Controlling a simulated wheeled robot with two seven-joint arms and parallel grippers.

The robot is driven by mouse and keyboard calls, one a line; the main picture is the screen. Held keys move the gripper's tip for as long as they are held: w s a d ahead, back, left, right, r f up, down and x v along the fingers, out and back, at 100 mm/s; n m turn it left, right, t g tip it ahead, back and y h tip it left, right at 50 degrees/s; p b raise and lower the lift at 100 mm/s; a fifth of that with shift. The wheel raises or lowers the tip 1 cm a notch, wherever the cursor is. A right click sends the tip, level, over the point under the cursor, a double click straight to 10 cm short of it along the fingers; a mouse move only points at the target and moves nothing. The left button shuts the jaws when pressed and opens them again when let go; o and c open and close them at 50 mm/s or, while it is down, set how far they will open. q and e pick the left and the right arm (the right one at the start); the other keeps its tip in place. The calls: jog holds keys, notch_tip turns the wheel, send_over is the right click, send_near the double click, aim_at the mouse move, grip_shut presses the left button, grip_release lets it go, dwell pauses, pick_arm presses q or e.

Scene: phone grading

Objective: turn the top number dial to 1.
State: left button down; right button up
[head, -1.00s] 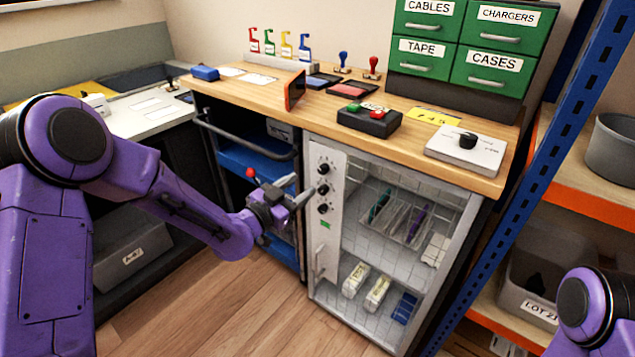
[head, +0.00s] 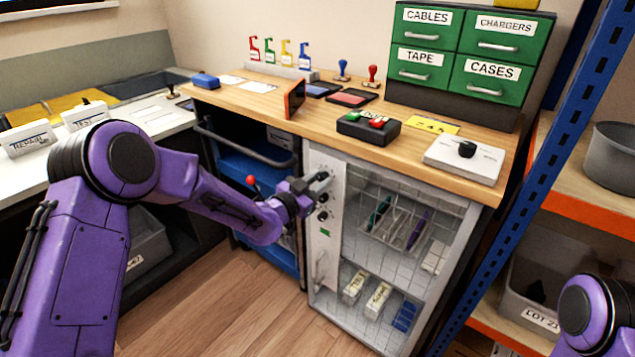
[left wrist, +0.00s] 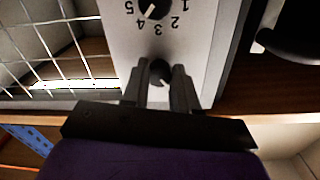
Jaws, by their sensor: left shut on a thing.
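The cabinet's narrow control panel (head: 325,255) carries a column of black dials. My left gripper (head: 322,181) is at the panel's upper part and hides the top dial in the head view. In the left wrist view the top number dial (left wrist: 160,71) sits between the two fingers of my left gripper (left wrist: 160,82), which are shut on it. A second dial (left wrist: 154,8) shows beyond it, with upside-down numerals around it, 1, 2, 3 and 5 among them. Numerals of the top dial are hidden by the gripper. My right gripper is out of view.
The wire-fronted cabinet (head: 455,250) holds several phones and boxes, right of the panel. A blue cart (head: 243,165) with a dark handle stands to the left. Above, the wooden worktop (head: 400,152) carries a button box (head: 368,128) and a white dial unit (head: 463,160).

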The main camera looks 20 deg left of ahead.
pick_arm(q)
jog(key=shift+n, duration=0.3)
jog(key=n, duration=0.3)
jog(key=shift+p, duration=0.3)
jog(key=shift+n, duration=2.1)
jog(key=shift+p, duration=0.3)
jog(key=c, duration=0.9)
grip_release()
jog(key=shift+o, duration=0.2)
